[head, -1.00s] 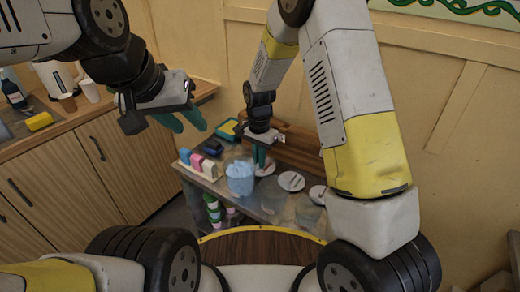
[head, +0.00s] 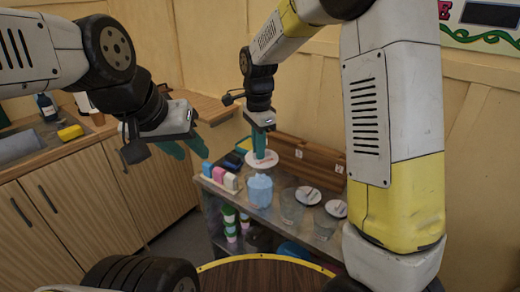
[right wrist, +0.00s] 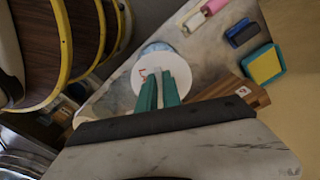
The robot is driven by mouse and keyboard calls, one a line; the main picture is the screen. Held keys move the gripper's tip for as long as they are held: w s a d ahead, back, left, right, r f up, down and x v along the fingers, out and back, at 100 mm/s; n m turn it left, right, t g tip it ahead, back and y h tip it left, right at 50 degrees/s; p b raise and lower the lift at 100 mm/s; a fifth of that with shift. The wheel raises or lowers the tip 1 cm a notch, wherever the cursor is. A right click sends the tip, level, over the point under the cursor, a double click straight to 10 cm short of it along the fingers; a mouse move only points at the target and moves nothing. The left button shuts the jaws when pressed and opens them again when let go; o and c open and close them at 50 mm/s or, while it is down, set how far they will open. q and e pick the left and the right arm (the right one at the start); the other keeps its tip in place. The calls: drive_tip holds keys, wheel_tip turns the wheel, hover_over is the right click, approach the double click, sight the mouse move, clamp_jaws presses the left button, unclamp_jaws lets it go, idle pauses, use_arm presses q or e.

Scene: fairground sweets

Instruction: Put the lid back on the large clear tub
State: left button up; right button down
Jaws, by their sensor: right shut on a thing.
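My right gripper (head: 262,148) is shut on a round white lid (head: 262,162) and holds it above the back of the metal table. A clear tub with pale blue contents (head: 260,192) stands open just below the lid in the head view. In the right wrist view the lid (right wrist: 148,92) hides much of this tub (right wrist: 157,47); the green fingers (right wrist: 162,92) reach down to the lid. The lid appears raised clear of the tub. My left gripper (head: 186,147) is open and empty, high at the left.
A wooden rack (head: 310,158) runs along the back of the table (head: 275,226).

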drive_tip(key=shift+s+a, duration=0.15)
drive_tip(key=shift+s, duration=0.05)
drive_tip(key=shift+f, duration=3.05)
drive_tip(key=shift+f, duration=0.15)
drive_tip(key=c, duration=1.5)
unclamp_jaws()
drive_tip(key=shift+o, duration=0.5)
drive_tip(key=o, duration=0.4)
drive_tip(key=shift+o, duration=0.2)
